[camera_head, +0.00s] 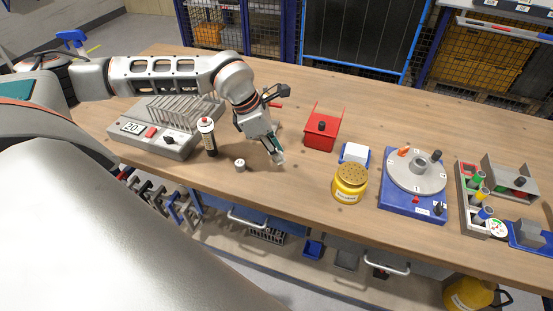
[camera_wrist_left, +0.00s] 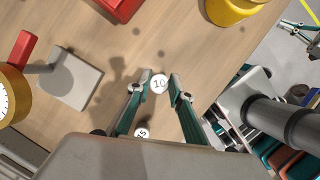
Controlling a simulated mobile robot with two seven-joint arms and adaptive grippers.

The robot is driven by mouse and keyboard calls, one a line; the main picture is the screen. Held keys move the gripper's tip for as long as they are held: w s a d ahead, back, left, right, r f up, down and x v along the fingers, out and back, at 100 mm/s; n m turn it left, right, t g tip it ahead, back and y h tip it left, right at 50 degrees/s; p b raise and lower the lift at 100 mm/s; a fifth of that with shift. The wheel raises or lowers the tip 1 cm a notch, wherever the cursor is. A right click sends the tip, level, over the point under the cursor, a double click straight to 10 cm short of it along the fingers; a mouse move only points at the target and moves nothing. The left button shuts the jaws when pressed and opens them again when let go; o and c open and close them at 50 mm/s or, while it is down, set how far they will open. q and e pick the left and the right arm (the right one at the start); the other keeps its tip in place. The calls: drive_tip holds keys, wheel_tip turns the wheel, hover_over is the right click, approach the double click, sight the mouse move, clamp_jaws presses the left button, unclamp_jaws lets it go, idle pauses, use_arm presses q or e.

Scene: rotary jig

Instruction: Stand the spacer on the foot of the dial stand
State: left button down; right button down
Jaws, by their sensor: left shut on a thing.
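My left gripper (camera_head: 277,158) is shut on a white round spacer marked 10 (camera_wrist_left: 159,84), held between its fingertips. In the head view it points down above the front of the table. A second white spacer, marked 15 (camera_wrist_left: 142,132), stands on the table to the left of the gripper in the head view (camera_head: 240,165). The dial stand shows at the left of the wrist view: a grey square foot (camera_wrist_left: 72,80), a red part and a yellow-rimmed dial (camera_wrist_left: 10,95). The foot's top looks bare. The head view mostly hides the stand behind my left arm.
A red box (camera_head: 322,130), a yellow tin with a holed lid (camera_head: 350,183) and a blue rotary jig (camera_head: 412,205) stand to the right. A dark bottle with a red-and-white top (camera_head: 208,138) and a grey rack unit (camera_head: 160,130) stand left. The table's front edge is close.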

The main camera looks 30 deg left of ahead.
use_arm(q)
drive_tip(key=shift+f, duration=1.85)
drive_tip(key=shift+f, duration=0.2)
drive_tip(key=c, duration=1.8)
unclamp_jaws()
drive_tip(key=shift+a+r, duration=0.1)
drive_tip(key=shift+r, duration=0.45)
drive_tip(key=v, duration=1.1)
drive_tip(key=shift+s+r, duration=0.1)
drive_tip(key=shift+s, duration=0.05)
